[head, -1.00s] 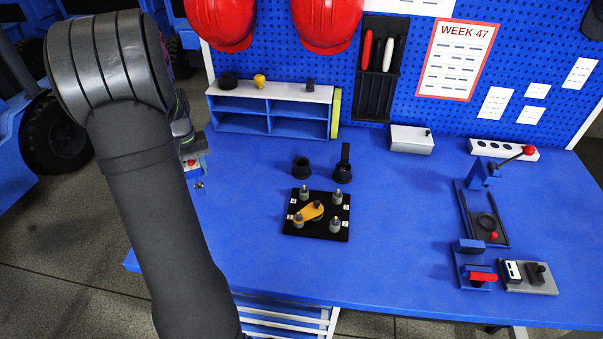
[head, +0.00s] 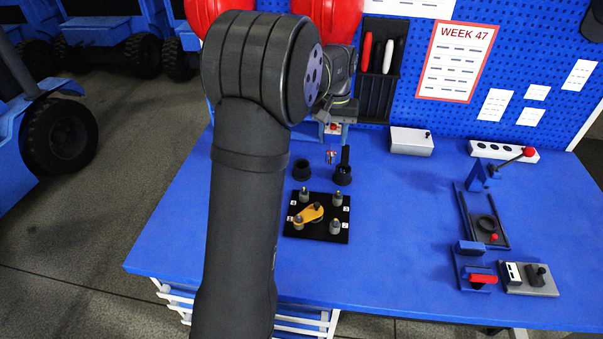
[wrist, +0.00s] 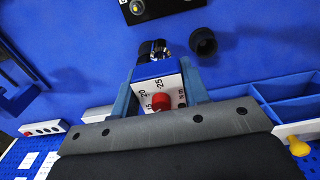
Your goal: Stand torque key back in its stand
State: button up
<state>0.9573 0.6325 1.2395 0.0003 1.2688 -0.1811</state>
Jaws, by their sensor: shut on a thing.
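The torque key (wrist: 158,90) is between the fingers of my gripper (wrist: 158,78), with a white numbered face, a red knob, a blue body and a shiny metal tip. In the head view the key (head: 333,128) hangs with its tip down above the back of the table, partly hidden by my arm. Two black round holders stand below. The left holder (head: 301,169) looks empty, and its open mouth shows in the wrist view (wrist: 203,42). The right holder (head: 342,176) has a black upright piece at it. In the wrist view the key's tip partly covers this right holder. Which is the key's stand is not labelled.
A black plate (head: 318,229) with several pegs and a yellow lever lies in front of the holders. A grey box (head: 411,140) is at the back right. Clamp fixtures (head: 483,220) stand at the right. The blue shelf (wrist: 285,100) is beside my gripper. The table's front left is clear.

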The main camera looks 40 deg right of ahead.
jog(key=shift+d, duration=0.2)
jog(key=w+a+f, duration=0.2)
jog(key=w+f, duration=0.8)
jog(key=shift+w+a+f, duration=0.35)
jog(key=shift+a+f, duration=0.05)
jog(key=shift+f, duration=0.1)
jog(key=shift+f, duration=0.5)
jog(key=o, duration=1.3)
jog(key=shift+c, duration=0.2)
notch_tip(320, 180, up, 13)
